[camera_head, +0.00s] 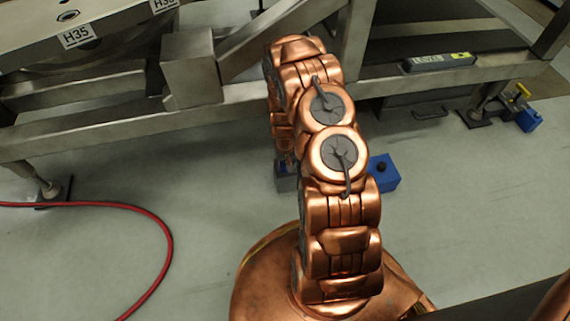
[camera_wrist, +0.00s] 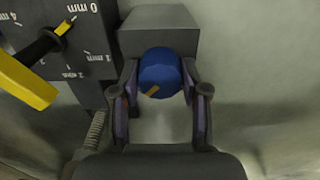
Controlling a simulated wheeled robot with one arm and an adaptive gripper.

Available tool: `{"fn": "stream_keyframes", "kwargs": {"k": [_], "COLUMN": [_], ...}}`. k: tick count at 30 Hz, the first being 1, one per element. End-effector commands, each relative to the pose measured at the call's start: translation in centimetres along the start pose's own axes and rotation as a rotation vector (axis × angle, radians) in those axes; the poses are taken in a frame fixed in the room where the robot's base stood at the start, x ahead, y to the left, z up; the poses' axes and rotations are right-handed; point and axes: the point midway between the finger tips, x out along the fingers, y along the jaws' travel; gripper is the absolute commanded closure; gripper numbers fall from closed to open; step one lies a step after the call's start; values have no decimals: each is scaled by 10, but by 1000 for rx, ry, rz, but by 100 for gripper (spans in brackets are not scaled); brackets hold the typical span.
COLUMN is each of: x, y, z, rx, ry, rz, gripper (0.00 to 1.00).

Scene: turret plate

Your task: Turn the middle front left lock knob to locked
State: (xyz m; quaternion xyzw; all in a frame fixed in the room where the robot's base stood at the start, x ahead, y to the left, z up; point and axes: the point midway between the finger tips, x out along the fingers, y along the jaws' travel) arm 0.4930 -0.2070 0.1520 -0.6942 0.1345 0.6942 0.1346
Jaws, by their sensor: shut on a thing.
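The lock knob (camera_wrist: 158,65) is round and blue with a small yellow-orange mark on its lower edge in the wrist view. It sits at the front of a grey block (camera_wrist: 158,28). My gripper (camera_wrist: 160,78) has one finger on each side of the knob and is shut on it. The mark points toward the lower left of the picture. I cannot read any locked or unlocked label beside the knob. In the head view my arm hides the knob and most of my gripper.
A yellow lever (camera_wrist: 25,82) on a dark hub stands close left of my gripper, before a dial plate (camera_wrist: 88,40) marked in mm. The head view shows a blue block (camera_head: 383,173) beside my arm, a steel frame beam (camera_head: 110,124) and a red hose (camera_head: 165,235) on the floor.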

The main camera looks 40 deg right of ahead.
Motion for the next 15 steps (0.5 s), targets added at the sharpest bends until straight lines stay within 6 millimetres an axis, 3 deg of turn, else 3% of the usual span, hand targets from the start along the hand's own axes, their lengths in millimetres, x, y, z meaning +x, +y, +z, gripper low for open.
{"fn": "stream_keyframes", "kwargs": {"k": [15], "x": [-5], "y": [0], "z": [0], "rx": [-338], "ry": [1], "rz": [0], "gripper": [90]}}
